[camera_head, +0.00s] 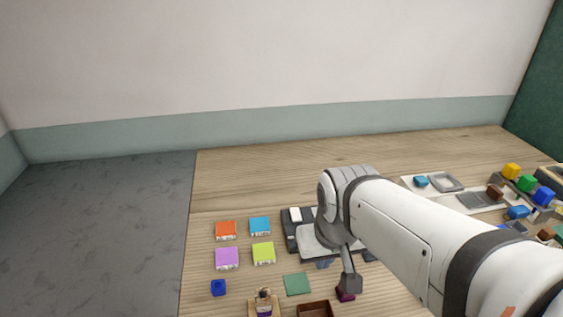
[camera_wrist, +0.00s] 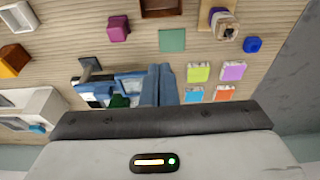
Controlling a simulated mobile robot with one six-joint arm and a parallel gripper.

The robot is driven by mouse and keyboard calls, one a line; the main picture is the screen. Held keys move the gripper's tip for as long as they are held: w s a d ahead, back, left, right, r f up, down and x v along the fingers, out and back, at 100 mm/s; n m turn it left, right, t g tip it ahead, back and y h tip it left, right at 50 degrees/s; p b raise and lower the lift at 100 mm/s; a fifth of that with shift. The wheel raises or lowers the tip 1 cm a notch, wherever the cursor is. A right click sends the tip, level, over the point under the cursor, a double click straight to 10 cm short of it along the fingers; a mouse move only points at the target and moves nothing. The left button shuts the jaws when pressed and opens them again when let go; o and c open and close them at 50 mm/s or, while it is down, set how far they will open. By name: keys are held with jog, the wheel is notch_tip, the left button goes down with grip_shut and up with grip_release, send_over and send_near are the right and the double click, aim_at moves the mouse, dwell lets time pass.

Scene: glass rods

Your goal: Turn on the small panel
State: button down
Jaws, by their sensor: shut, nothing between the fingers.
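A dark device (camera_head: 291,233) with a small white block (camera_head: 295,214) on top and a light grey plate beside it stands by the colored blocks in the head view. It may hold the small panel, but I cannot tell. My arm hides its right side. In the wrist view my gripper's fingers (camera_wrist: 156,85) are close together and empty, beside a blue and grey thing (camera_wrist: 118,88) with a green part. Whether they touch it is unclear. My white wrist body hides what lies below.
Orange (camera_head: 225,230), blue (camera_head: 260,226), purple (camera_head: 227,258) and lime (camera_head: 263,253) blocks lie left of the device. A green square (camera_head: 297,284), a magenta cube (camera_wrist: 118,28) and a brown tray (camera_wrist: 160,8) are near. Trays and colored cubes fill the right. The table behind is clear.

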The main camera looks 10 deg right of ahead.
jog(key=shift+d, duration=0.25)
jog(key=g, duration=0.1)
send_over(295, 210)
jog(key=s, duration=0.3)
jog(key=shift+w+r, duration=0.2)
jog(key=shift+r, duration=0.1)
jog(key=shift+f, duration=0.1)
jog(key=f, duration=0.4)
jog(key=w+f+p, duration=0.1)
jog(key=f, duration=0.4)
jog(key=w+f, duration=0.1)
jog(key=f, duration=0.3)
jog(key=shift+f+p, duration=0.3)
jog(key=shift+p, duration=0.1)
jog(key=shift+w, duration=0.1)
